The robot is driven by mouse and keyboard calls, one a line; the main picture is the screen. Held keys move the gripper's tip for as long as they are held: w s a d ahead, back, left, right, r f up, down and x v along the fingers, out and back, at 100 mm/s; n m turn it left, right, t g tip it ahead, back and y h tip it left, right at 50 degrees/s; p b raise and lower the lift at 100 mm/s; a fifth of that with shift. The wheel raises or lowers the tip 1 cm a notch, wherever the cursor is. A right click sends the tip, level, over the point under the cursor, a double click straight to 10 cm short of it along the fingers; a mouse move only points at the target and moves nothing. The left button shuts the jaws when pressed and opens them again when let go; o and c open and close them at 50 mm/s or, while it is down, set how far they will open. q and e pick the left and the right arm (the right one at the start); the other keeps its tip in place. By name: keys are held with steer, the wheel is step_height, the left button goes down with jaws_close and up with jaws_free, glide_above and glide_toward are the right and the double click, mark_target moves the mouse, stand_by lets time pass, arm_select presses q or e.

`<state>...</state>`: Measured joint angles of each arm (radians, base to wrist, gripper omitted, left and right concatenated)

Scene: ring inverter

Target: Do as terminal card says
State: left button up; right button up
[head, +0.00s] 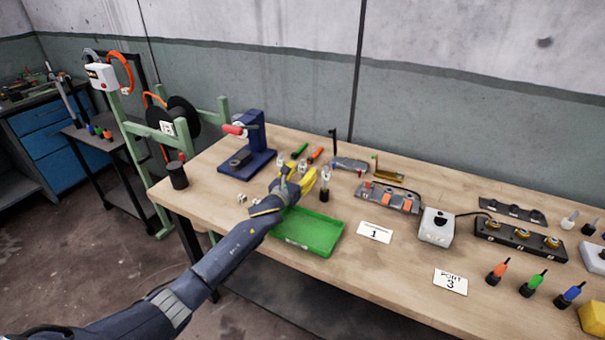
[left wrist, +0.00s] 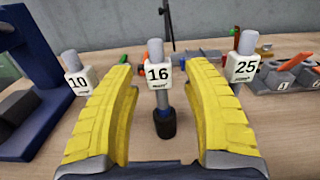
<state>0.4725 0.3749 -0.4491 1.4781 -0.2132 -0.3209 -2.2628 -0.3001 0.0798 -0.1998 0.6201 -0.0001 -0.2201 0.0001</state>
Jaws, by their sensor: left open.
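A white card reading 1 (head: 375,232) lies on the bench; its smaller line is too small to read. A second card reads PORT 3 (head: 450,282). My left gripper (head: 308,183) is open with yellow fingers, above the bench behind the green tray. In the left wrist view, a grey post with a white tag 16 (left wrist: 158,76) shows upright between the open fingers, not gripped. A post tagged 10 (left wrist: 78,82) stands left of the fingers, and one tagged 25 (left wrist: 243,68) stands to the right. My right gripper is not in view.
A green tray (head: 325,250) lies at the bench's front edge. A blue press (head: 247,160) stands left. A grey box (head: 436,228) and a black block with brass rings (head: 521,250) stand right. Orange, green and blue-handled tools (head: 534,284) stand front right.

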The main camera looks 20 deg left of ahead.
arm_select(q)
steer(key=shift+w, duration=0.15)
jaws_close()
stand_by(0.4)
